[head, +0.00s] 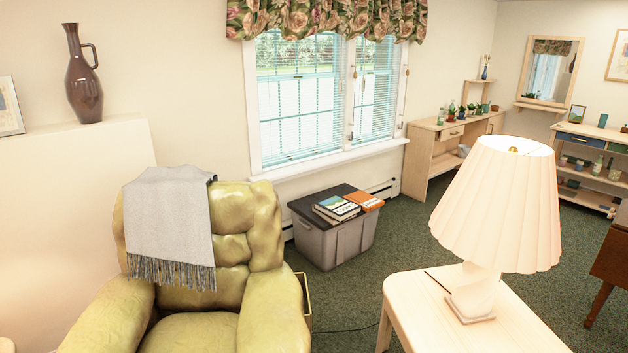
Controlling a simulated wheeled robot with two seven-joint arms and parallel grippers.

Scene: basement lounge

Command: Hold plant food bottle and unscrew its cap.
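I cannot pick out the plant food bottle with certainty. A small greenish bottle (598,163) stands on the shelf unit at the far right, too small to identify. Several small potted plants (461,111) and a small green item (441,119) sit on the wooden desk (428,126) by the back wall. No cap can be made out. Neither of my grippers is in view.
A green armchair (192,334) with a grey throw (170,222) fills the front left. A grey bin (322,241) with books stands under the window. A side table (415,290) with a lamp (497,200) blocks the front right. Green carpet (400,235) lies open between.

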